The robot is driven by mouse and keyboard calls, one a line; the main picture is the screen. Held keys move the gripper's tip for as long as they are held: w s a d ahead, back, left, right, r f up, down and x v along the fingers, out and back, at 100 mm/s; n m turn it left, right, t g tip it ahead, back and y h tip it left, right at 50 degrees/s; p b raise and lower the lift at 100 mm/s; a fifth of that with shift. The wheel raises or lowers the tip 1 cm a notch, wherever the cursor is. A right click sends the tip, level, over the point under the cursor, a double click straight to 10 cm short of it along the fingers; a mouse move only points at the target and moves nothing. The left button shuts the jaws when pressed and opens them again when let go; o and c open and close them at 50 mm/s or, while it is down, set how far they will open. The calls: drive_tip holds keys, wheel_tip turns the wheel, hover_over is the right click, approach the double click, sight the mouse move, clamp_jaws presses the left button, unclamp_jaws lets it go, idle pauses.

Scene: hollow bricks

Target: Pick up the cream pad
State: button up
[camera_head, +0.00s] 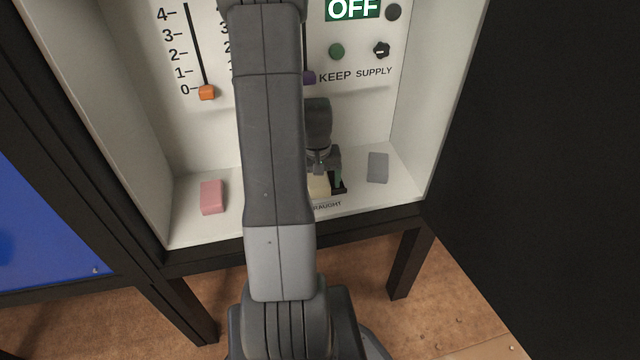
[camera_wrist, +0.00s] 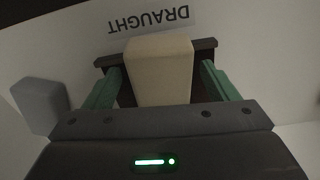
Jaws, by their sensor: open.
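The cream pad (camera_wrist: 160,68) stands between the two green fingers of my gripper (camera_wrist: 158,85) in the wrist view. The fingers are open, with a gap on each side of the pad, wider on the right. In the head view the cream pad (camera_head: 318,187) shows only in part beside my arm. My gripper (camera_head: 334,185) is low in the white cabinet there, largely hidden by my arm. A dark strip lies behind the pad, near the label DRAUGHT.
A pink pad (camera_head: 212,196) lies left on the cabinet floor and a grey pad (camera_head: 377,167) lies right. The grey pad also shows in the wrist view (camera_wrist: 40,104). White side walls bound the space. The back panel carries sliders, knobs and an OFF sign (camera_head: 352,9).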

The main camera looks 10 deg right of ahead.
drive_tip(key=shift+a, duration=0.1)
drive_tip(key=c, duration=1.1)
drive_tip(key=shift+r, duration=0.15)
drive_tip(key=shift+c, duration=0.2)
drive_tip(key=shift+s+r, duration=0.2)
drive_tip(key=shift+r, duration=0.35)
wheel_tip(320, 180, up, 6)
drive_tip(key=shift+f+p, duration=0.2)
drive_tip(key=shift+p, duration=0.65)
drive_tip(key=s, duration=1.9)
drive_tip(key=n+t, duration=0.1)
drive_tip(key=t, duration=0.1)
hover_over(318, 181)
drive_tip(key=w, duration=0.2)
drive_tip(key=shift+w+d+p, duration=0.15)
drive_tip(key=shift+d+p, duration=0.25)
drive_tip(key=shift+p, duration=0.05)
drive_tip(key=shift+w+a, duration=0.1)
drive_tip(key=shift+w, duration=0.45)
drive_tip(key=shift+f+b, duration=2.6)
drive_tip(key=shift+f, duration=0.8)
